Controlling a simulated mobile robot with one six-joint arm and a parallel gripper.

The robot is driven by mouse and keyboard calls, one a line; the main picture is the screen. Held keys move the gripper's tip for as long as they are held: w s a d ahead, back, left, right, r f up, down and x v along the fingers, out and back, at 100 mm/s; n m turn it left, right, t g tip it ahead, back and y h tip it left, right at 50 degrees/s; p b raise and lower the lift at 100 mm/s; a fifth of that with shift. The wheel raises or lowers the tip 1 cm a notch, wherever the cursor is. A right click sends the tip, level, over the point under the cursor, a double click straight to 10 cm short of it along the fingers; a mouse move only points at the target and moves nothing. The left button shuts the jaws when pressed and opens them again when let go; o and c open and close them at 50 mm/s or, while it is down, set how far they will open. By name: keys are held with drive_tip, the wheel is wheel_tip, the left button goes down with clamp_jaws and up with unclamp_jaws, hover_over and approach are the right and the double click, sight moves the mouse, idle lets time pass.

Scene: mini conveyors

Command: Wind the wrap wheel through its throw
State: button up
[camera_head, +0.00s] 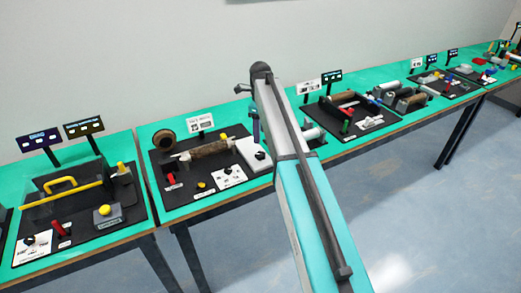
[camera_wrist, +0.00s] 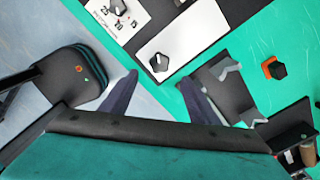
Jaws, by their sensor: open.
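No label that I can read marks the wrap wheel, so I cannot tell which part it is. A black knob (camera_wrist: 159,62) on a white plate lies just beyond my gripper (camera_wrist: 158,78) in the wrist view. My gripper is open, its dark fingers spread apart with nothing between them. In the head view my arm hides much of the area around my gripper.
A second dark knob on an orange base (camera_wrist: 275,69) sits on the green bench at right in the wrist view. A yellow-handled station (camera_head: 75,190) stands left in the head view. Several roller stations (camera_head: 350,112) continue right. Open floor (camera_head: 430,220) lies in front.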

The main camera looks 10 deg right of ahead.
sight(260, 154)
drive_tip(key=shift+f+p, duration=1.5)
drive_tip(key=shift+f, duration=3.55)
drive_tip(key=shift+c, duration=0.2)
drive_tip(key=c, duration=1)
